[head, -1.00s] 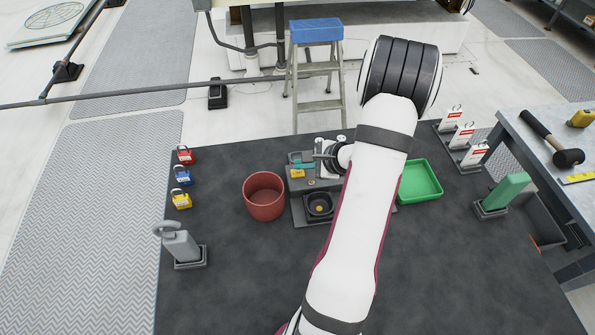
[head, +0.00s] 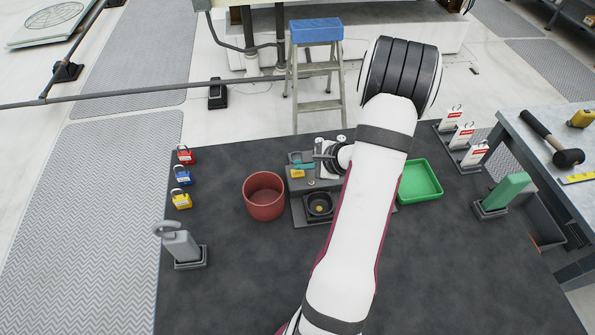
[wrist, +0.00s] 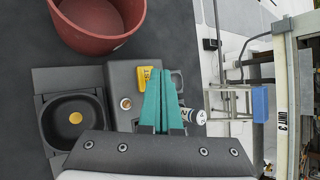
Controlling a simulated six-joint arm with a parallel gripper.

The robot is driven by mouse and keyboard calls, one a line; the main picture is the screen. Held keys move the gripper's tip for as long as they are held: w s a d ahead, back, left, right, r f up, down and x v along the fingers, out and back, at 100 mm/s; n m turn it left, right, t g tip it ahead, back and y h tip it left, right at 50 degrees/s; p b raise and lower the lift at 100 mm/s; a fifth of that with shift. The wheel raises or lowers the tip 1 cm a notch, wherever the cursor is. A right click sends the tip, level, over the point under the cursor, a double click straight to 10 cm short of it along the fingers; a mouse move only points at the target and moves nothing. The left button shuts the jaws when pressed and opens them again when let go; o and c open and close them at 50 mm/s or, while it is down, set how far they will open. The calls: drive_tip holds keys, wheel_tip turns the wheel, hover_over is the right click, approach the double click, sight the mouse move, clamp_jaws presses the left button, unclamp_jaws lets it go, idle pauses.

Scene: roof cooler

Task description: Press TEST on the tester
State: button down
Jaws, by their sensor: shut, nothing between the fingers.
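The tester (head: 298,187) is a grey box near the far edge of the dark table, partly hidden behind my arm. Its yellow TEST button (wrist: 147,78) shows in the wrist view, and in the head view (head: 297,174). My gripper (wrist: 160,72) has two teal fingers, closed together and empty. Its tips lie right beside the TEST button, overlapping its edge in the wrist view. In the head view the tips (head: 301,167) partly cover the button's top. Whether they touch it I cannot tell. A dark round cup with a yellow centre (wrist: 75,118) sits beside the box.
A red bowl (head: 264,205) stands close left of the tester. A green tray (head: 420,190) lies right of my arm. The table's front is clear.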

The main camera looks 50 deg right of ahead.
sight(302, 174)
drive_tip(key=shift+f, duration=0.35)
drive_tip(key=shift+f, duration=0.35)
idle(0.5)
drive_tip(key=shift+r, duration=0.75)
drive_tip(key=shift+r, duration=2.55)
